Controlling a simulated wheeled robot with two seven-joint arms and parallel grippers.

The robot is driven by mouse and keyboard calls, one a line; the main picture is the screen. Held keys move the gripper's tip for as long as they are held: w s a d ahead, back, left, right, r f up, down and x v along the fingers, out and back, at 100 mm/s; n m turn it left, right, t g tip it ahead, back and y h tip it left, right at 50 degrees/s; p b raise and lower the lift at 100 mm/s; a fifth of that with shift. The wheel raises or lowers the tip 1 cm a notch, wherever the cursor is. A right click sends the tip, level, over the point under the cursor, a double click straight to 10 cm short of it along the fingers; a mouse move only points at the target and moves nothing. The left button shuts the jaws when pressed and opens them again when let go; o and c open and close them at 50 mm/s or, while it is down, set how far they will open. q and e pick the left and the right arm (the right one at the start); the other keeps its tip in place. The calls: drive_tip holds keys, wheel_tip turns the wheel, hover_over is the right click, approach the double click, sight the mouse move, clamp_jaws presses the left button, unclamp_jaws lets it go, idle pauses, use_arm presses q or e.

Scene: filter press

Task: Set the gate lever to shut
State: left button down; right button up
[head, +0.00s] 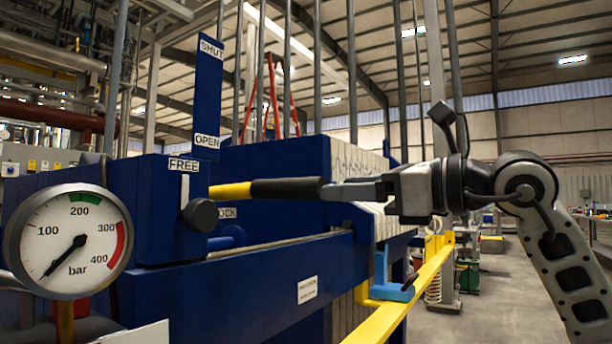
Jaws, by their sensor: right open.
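The lever has a yellow shaft (230,191) and a black grip (287,189). It lies about level, pointing right from the blue housing. An upright blue plate (208,95) above it carries a SHUT label (211,48) at its top and an OPEN label (207,141) at its foot. The lever lies below the OPEN label. My right gripper (335,191) is open, coming from the right, with its fingers at the free end of the black grip. I cannot tell whether they touch or surround it. My left gripper is not in view.
A black knob (199,215) sits under a FREE label (184,164), with a partly hidden LOCK label (226,213) to its right. A pressure gauge (68,241) stands at left, its needle pointing lower left. A yellow rail (412,290) runs below my right arm.

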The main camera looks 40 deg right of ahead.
sight(306, 188)
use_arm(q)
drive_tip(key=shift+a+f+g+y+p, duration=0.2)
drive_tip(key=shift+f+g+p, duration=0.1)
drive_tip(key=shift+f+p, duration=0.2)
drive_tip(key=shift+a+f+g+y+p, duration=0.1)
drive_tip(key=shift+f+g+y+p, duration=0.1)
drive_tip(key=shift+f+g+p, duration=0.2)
use_arm(e)
drive_tip(key=x, duration=0.7)
drive_tip(key=shift+w+a, duration=0.1)
drive_tip(key=shift+w, duration=0.15)
clamp_jaws()
